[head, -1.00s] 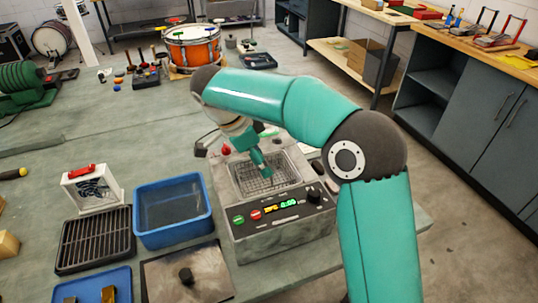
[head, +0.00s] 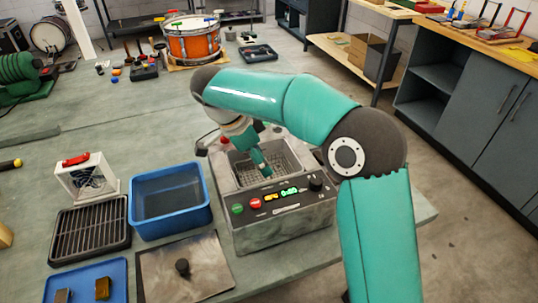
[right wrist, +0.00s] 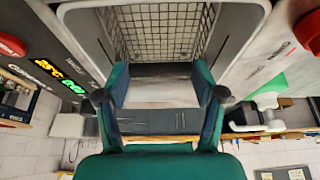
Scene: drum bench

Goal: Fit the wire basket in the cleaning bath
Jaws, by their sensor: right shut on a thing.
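The cleaning bath (head: 288,238) is a grey box with a sloped dark panel of buttons, a lit display and a knob. The wire basket (head: 285,163) is a grey mesh inside the bath's opening, and its mesh (right wrist: 165,32) fills the top of the right wrist view. My right gripper (head: 265,170) reaches down into the opening, tilted. In the right wrist view its two teal fingers (right wrist: 160,78) are shut on the basket, with a pale part between them. Whether the basket touches the bath's floor is hidden. My left gripper is not in view.
A blue tub (head: 170,222) stands just left of the bath, with a black rack (head: 90,258) beyond it. A flat metal lid (head: 210,278) with a knob lies in front. A white framed stand (head: 86,184) and an orange drum (head: 193,48) are farther off.

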